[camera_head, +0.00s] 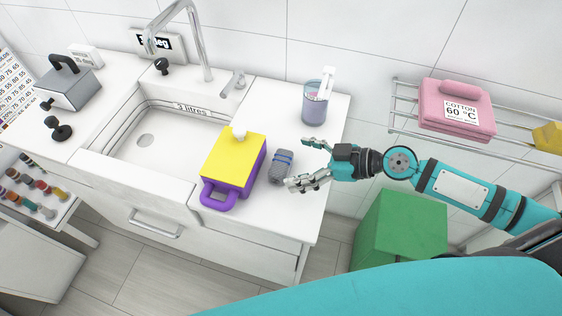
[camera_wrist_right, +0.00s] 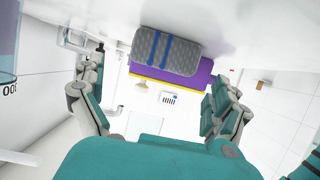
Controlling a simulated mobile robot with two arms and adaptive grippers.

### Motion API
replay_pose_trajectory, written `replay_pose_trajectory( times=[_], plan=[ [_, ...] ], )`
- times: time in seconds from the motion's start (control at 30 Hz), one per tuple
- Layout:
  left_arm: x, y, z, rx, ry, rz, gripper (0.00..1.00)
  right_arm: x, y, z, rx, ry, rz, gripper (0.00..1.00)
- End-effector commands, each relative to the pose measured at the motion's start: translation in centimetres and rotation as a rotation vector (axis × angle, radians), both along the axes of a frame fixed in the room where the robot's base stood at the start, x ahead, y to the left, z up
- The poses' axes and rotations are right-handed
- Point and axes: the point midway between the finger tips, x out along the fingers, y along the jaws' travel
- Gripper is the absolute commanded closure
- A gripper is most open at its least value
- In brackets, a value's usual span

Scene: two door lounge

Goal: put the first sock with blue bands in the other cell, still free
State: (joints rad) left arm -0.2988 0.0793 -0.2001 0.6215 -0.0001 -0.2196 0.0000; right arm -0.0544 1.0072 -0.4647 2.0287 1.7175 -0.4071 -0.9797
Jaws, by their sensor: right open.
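The grey sock with blue bands (camera_head: 281,166) lies rolled up on the white counter, just right of a purple box with a yellow top. In the right wrist view the sock (camera_wrist_right: 166,52) is near the top middle, in front of the purple box, with two blue bands around it. My right gripper (camera_head: 300,164) is just right of the sock, its fingers spread and empty, one finger beyond it and one nearer. It does not hold the sock. My left gripper is not in view. I cannot make out any cells in these frames.
The purple box (camera_head: 247,181) with a yellow top stands left of the sock, near the counter front. The sink (camera_head: 150,140) is left. A pink folded towel (camera_head: 457,108) lies on a wall rack; a green box (camera_head: 400,228) stands below.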

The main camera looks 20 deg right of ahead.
Motion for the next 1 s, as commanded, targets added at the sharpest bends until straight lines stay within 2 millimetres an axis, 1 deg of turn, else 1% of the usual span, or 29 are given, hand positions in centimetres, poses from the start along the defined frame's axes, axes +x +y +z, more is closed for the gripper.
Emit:
replay_pose_trajectory(
  times=[0.13,0.23,0.4,0.67,0.77,0.9,1.0],
  plan=[
    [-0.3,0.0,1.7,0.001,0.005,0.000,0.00,0.8,1.3,0.1,0.004,-0.001,-0.001,0.00],
    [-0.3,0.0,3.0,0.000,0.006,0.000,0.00,1.4,2.6,-0.3,0.004,0.001,-0.001,0.00],
    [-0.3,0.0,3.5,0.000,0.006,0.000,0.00,2.4,3.9,-1.5,0.001,0.000,-0.001,0.00],
    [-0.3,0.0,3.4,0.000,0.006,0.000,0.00,2.4,4.2,-1.9,0.000,0.000,0.000,0.00],
    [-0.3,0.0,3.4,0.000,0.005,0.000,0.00,2.4,4.1,-1.9,0.000,0.000,0.000,0.12],
    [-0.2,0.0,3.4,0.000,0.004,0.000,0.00,2.4,4.1,-1.9,0.000,0.000,0.000,0.30],
    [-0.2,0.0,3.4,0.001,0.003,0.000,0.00,2.4,4.1,-1.9,0.001,0.001,0.000,0.41]
  ],
)
